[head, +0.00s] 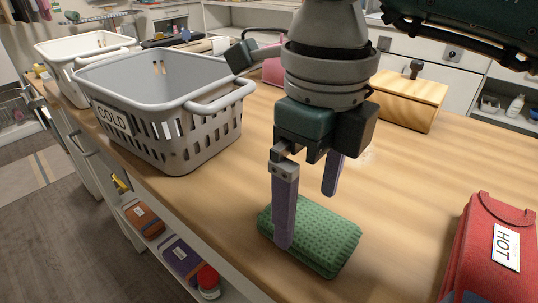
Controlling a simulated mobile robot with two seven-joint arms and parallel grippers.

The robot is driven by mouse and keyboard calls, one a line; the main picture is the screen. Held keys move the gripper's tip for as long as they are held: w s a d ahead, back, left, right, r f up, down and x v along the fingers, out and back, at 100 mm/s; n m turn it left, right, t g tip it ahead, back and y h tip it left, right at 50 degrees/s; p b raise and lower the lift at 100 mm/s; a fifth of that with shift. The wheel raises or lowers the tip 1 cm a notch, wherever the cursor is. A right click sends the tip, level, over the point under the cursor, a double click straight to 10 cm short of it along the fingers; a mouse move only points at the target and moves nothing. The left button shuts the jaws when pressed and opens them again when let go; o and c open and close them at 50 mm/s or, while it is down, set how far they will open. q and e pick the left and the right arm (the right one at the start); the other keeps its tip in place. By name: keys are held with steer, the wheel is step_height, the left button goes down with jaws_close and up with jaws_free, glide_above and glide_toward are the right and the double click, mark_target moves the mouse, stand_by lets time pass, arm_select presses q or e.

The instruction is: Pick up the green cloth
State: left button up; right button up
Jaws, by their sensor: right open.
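The green cloth (325,243) is a folded, dotted bundle lying flat on the wooden counter near its front edge. My right gripper (308,215) is above it, pointing down, with its two purple fingers spread apart and nothing between them. The nearer finger overlaps the left part of the cloth in the picture; the other finger is behind the cloth's far side. I cannot tell whether either finger touches the cloth. My left gripper is not in view.
A grey basket (190,135) labelled COLD stands on the left of the counter, with a white basket (62,85) behind it. A red container (485,265) labelled HOT is at the right. A wooden box (410,98) stands behind. The counter right of the cloth is clear.

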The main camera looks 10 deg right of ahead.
mark_target(309, 218)
step_height(309, 218, down, 3)
steer(key=shift+s+f, duration=0.1)
steer(key=shift+c, duration=0.4)
steer(key=c, duration=1.1)
steer(key=shift+c, duration=0.2)
step_height(309, 218, up, 20)
steer(key=shift+p, duration=0.45)
